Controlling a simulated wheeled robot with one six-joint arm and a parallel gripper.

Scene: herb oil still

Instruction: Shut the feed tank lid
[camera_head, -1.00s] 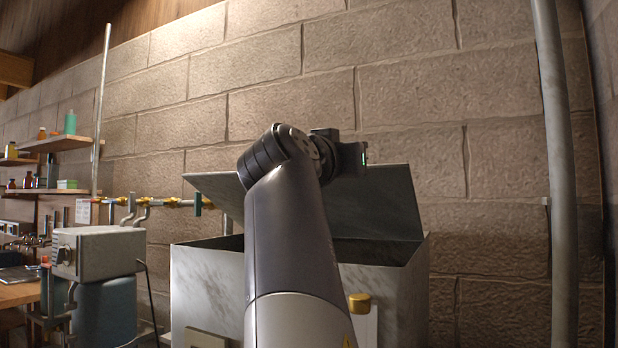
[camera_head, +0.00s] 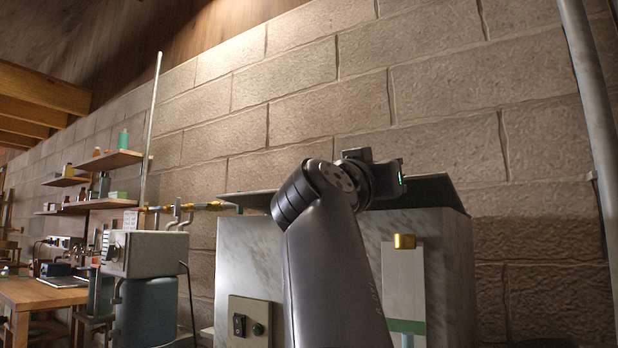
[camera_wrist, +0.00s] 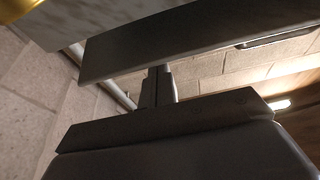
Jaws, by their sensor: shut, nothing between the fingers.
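The feed tank (camera_head: 455,270) is a grey marbled box below the wall in the head view. Its dark lid (camera_head: 432,190) lies low across the top, tilted, and my arm hides its middle. The wrist view shows the lid (camera_wrist: 190,35) as a dark slab, with a pale part of the tank (camera_wrist: 95,18) at the upper left. My gripper (camera_wrist: 159,72) is shut and empty, its fingertips close to the lid's edge; I cannot tell whether they touch. In the head view my wrist is at the lid's height, and the fingertips are not clear.
A brass knob (camera_head: 404,241) and a switch box (camera_head: 250,318) are on the tank's front. A metal box unit (camera_head: 150,253) stands to the left, near brass pipe fittings (camera_head: 205,206) and shelves (camera_head: 105,162). A vertical pipe (camera_head: 592,110) runs up the wall at right.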

